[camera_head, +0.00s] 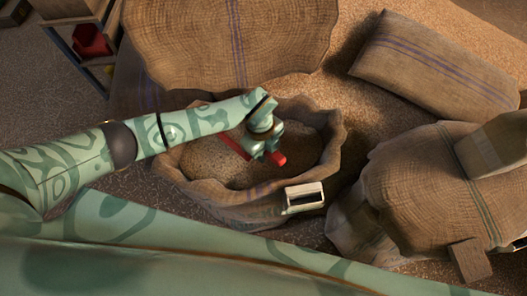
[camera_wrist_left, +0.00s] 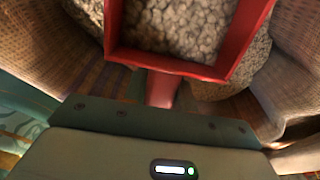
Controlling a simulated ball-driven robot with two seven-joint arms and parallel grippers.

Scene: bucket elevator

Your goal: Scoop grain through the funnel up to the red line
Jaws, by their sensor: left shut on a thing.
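My left gripper (camera_head: 266,154) hangs over the open burlap sack of grain (camera_head: 205,161) in the head view. It is shut on the handle of a red scoop (camera_head: 277,159). Only small red parts of the scoop show there, at the gripper's sides. In the left wrist view the red scoop (camera_wrist_left: 190,68) is a square-walled tray holding pale grain (camera_wrist_left: 178,22), with its handle running down to the gripper. I cannot make out the funnel or the red line in either view. My right gripper is not in view.
A closed sack (camera_head: 435,65) lies at the upper right, and bulky sacks (camera_head: 415,190) stand at the right. A white rectangular frame (camera_head: 304,197) is at the open sack's front rim. A shelf with a red item (camera_head: 91,40) is at upper left.

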